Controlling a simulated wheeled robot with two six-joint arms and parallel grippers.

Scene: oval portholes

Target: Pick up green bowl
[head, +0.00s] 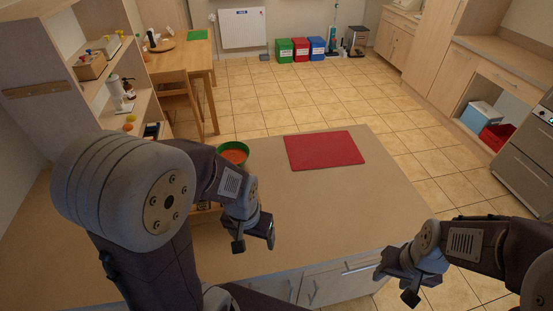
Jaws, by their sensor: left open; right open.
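The green bowl (233,146) sits on the counter, left of the red mat. It holds something orange, and its lower left part is hidden behind my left arm. My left gripper (254,239) is open and empty, over the counter on the near side of the bowl and apart from it. My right gripper (394,287) is open and empty, at the right near corner of the counter, far from the bowl.
A red mat (324,150) lies on the counter (330,210), whose middle is clear. A wooden shelf unit (95,80) stands at the left. A wooden table (180,60) and chair (177,97) stand behind. Tiled floor is open at the right.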

